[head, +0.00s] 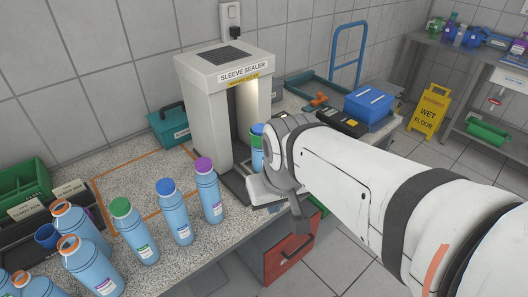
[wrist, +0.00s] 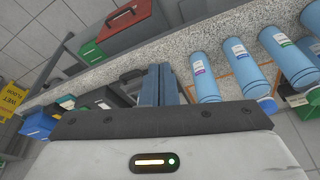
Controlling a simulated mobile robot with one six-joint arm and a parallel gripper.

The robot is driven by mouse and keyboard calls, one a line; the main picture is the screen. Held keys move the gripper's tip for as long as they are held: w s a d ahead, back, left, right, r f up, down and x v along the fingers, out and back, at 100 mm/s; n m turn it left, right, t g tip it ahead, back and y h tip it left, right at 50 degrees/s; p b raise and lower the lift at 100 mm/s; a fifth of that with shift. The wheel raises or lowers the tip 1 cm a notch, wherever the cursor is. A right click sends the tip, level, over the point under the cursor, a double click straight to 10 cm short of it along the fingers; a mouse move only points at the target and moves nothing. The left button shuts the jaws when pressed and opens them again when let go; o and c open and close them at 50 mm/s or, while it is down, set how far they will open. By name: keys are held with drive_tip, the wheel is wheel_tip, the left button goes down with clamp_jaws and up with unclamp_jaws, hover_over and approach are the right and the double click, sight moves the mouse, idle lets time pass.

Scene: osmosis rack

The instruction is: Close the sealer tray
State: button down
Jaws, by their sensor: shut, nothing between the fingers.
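The sleeve sealer (head: 222,100) is a pale upright cabinet with a lit opening on its right side. A dark flat piece (head: 237,187), which looks like its tray, juts out at the base toward the front of the counter; my gripper hides part of it. A bottle with a blue top and green band (head: 257,142) shows by the opening, partly covered by my wrist; I cannot tell whether it stands on the tray. My gripper (head: 256,193) is low at the counter's front edge, beside the tray. In the wrist view its fingers (wrist: 165,84) are together and empty.
Several blue bottles (head: 172,212) stand on the counter left of the sealer. A red drawer front (head: 290,250) with a dark handle is below the counter, near my gripper. A blue box (head: 368,106) and a yellow wet-floor sign (head: 428,108) are to the right.

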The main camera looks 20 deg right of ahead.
wheel_tip(320, 180, down, 16)
drive_tip(key=w+d+f+m+y+b, duration=0.15)
drive_tip(key=m+y+b, duration=0.45)
drive_tip(key=m+b, duration=0.95)
drive_tip(key=w+d+f+m+t+b, duration=0.2)
drive_tip(key=w+d+m+t+b, duration=0.1)
drive_tip(key=d+m+t+b, duration=0.4)
drive_tip(key=w+d+f+m+t+b, duration=0.2)
drive_tip(key=d+m+t+b, duration=0.3)
drive_tip(key=d+m+b, duration=0.35)
drive_tip(key=d+b+x, duration=0.1)
drive_tip(key=b+x, duration=0.1)
drive_tip(key=x, duration=1.1)
drive_tip(key=shift+w+f+m, duration=0.35)
drive_tip(key=shift+w+m, duration=0.05)
drive_tip(key=shift+w, duration=0.15)
drive_tip(key=shift+w+d+h, duration=0.1)
drive_tip(key=shift+h, duration=0.2)
